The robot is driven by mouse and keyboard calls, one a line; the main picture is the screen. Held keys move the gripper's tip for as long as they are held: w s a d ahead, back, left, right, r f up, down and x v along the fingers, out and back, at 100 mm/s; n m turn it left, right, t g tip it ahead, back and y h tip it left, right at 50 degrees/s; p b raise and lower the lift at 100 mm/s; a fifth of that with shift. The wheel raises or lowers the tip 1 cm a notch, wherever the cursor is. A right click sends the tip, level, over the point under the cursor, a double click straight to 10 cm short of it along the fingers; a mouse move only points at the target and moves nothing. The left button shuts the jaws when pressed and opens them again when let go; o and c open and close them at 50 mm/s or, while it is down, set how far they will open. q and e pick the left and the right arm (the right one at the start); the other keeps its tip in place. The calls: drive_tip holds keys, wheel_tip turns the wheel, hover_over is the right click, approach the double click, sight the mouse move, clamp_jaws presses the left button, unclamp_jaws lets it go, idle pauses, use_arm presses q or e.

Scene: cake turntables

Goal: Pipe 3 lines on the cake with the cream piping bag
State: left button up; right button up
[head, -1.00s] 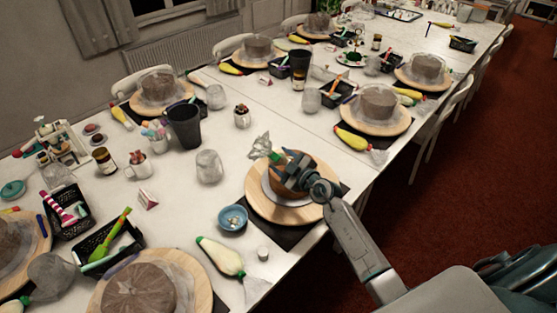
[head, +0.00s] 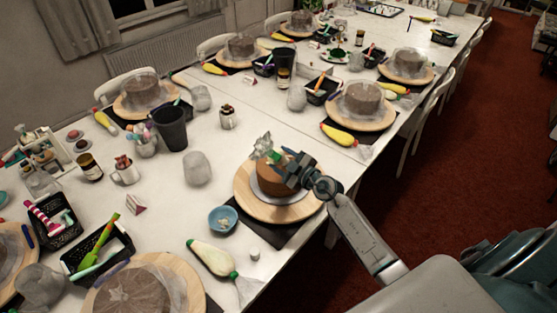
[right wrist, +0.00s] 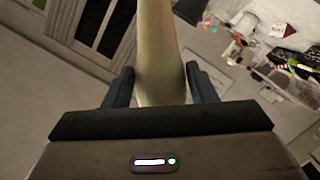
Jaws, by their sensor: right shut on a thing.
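The unwrapped brown cake (head: 266,184) sits on a grey plate on a round wooden turntable (head: 252,208) near the table's right edge. My right gripper (head: 292,168) is over the cake's right side, reaching in from the right. In the right wrist view my right gripper (right wrist: 158,78) is shut on the cream piping bag (right wrist: 158,45), a pale smooth cone between the fingers. In the head view the bag's green part and crumpled clear end show beside the gripper. Its nozzle and most of the cake top are hidden; I cannot tell whether any line is there. My left gripper is out of view.
A small blue bowl (head: 223,219) and a second pale piping bag (head: 211,256) lie in front of the turntable. A clear tumbler (head: 197,170) and a dark cup (head: 171,128) stand to its left. Several wrapped cakes on boards line the table.

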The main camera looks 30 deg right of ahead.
drive_tip(key=shift+s+d, duration=0.35)
drive_tip(key=shift+d, duration=0.25)
drive_tip(key=shift+s+d, duration=0.35)
drive_tip(key=shift+d, duration=0.25)
drive_tip(key=o, duration=0.3)
drive_tip(key=w+a+b, duration=0.1)
drive_tip(key=a, duration=1)
drive_tip(key=shift+w, duration=0.35)
idle(0.5)
